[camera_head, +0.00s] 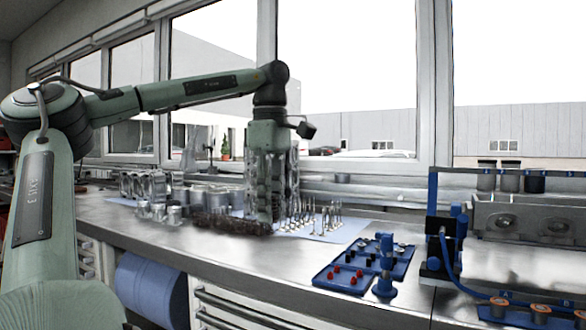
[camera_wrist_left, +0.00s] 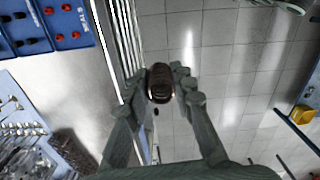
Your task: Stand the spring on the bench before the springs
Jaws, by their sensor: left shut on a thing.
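My left gripper (camera_head: 264,218) hangs down over the front part of the bench in the head view. In the left wrist view the left gripper (camera_wrist_left: 163,84) is shut on a dark brown spring (camera_wrist_left: 160,82), held between its fingertips. Grey floor tiles show behind this spring, close to the bench edge. In the head view the held spring cannot be told apart from the gripper and what lies behind. A dark brown cluster, seemingly the springs (camera_head: 222,223), is on the bench beside the gripper, and also at lower left in the left wrist view (camera_wrist_left: 72,148). My right gripper is not seen.
Several upright valves (camera_head: 325,218) stand on a pale mat right of the gripper. Blue trays (camera_head: 328,283) with red and black pieces lie farther right, near a blue stand (camera_head: 385,268). Metal engine parts (camera_head: 152,186) stand at left. Bare bench (camera_head: 215,250) shows in front.

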